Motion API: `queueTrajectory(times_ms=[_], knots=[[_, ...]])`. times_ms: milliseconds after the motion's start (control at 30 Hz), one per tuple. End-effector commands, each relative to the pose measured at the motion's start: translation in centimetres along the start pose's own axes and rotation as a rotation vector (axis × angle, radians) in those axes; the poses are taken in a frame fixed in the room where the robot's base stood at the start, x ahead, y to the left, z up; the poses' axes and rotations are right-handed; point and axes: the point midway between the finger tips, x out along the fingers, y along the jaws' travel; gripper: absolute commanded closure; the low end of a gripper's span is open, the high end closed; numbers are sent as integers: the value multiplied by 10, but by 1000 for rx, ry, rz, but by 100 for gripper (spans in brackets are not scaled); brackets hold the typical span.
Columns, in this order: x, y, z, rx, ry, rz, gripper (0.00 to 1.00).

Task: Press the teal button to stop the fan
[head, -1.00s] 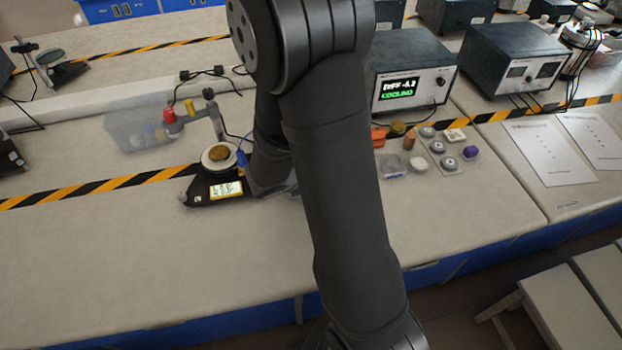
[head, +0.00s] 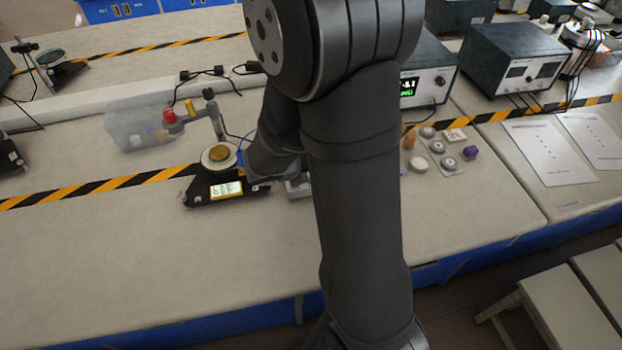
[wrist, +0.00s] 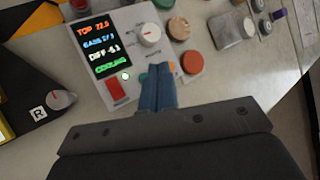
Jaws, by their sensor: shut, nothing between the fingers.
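In the wrist view, my gripper (wrist: 159,70) is shut, its two blue fingers together and empty. The fingertips are over the lower part of a pale control box (wrist: 110,22). A teal sliver (wrist: 143,77), apparently the teal button, shows at the left edge of the fingers; the rest is hidden behind them. I cannot tell whether the fingertips touch it. The box's display (wrist: 104,48) reads COOLING in green. Beside it are a lit green lamp (wrist: 126,76), a red switch (wrist: 117,88) and a white knob (wrist: 149,35). The fan cannot be made out. In the head view, my arm hides the fingertips.
A red round cap (wrist: 192,62) sits close right of the fingers. Left of the box is a black base (wrist: 30,100) with a knob. In the head view, a red-and-yellow-topped stand (head: 180,118) and a clear bin (head: 125,125) are left.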

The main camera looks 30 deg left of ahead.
Motion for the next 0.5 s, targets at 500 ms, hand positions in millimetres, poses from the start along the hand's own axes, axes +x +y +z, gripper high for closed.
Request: queueTrajectory(times_ms=[500], knots=[[-16, -12, 12, 0, -1, 1, 100]])
